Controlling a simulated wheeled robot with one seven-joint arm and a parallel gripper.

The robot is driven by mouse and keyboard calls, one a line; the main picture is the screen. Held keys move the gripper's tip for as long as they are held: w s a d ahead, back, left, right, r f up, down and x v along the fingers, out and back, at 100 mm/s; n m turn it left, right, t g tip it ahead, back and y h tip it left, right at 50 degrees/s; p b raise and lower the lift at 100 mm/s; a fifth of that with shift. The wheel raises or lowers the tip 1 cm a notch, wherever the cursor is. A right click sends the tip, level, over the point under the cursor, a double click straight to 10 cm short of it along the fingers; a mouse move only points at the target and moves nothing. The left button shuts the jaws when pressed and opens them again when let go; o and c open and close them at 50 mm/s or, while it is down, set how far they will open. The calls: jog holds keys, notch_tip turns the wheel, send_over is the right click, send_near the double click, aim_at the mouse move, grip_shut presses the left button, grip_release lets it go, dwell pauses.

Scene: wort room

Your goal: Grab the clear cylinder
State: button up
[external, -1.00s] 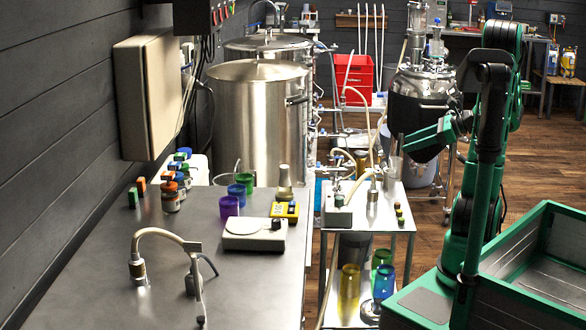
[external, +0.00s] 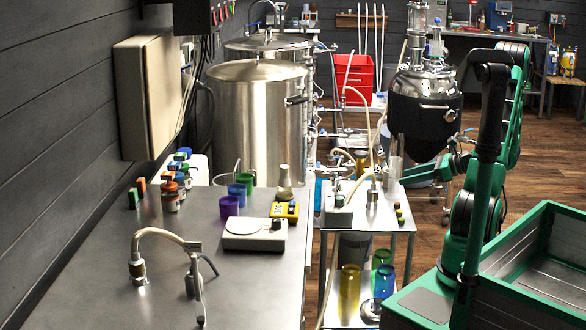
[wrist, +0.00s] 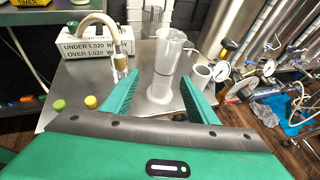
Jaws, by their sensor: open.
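The clear cylinder (external: 396,158), tall and see-through, stands upright at the back right of the small steel table (external: 375,214). In the wrist view the cylinder (wrist: 166,58) is ahead of my gripper, in line with the gap between the fingers. My gripper (wrist: 158,77) is open, with green fingers spread and nothing held. In the external view my gripper (external: 410,174) is low, just right of the cylinder.
A second, shorter clear vessel (wrist: 201,75) stands close to the cylinder's right. A white labelled box (wrist: 85,42) with a hose and metal fitting (wrist: 121,62) is at the left. Yellow and green caps (wrist: 90,101) lie nearby. Gauges (wrist: 247,66) and pipes are beyond the right.

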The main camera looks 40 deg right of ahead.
send_over(396, 196)
jog(key=shift+w+d+f, duration=0.15)
jog(key=shift+f, duration=0.35)
jog(key=shift+w+d+f, duration=0.1)
jog(key=shift+d+f, duration=0.05)
jog(key=shift+f, duration=0.3)
jog(key=shift+d+x, duration=0.15)
jog(key=shift+x, duration=1.15)
jog(key=shift+d+x, duration=0.2)
jog(key=shift+x, duration=1.15)
jog(key=shift+w, duration=0.1)
jog(key=c, duration=1.2)
jog(key=shift+o, duration=0.2)
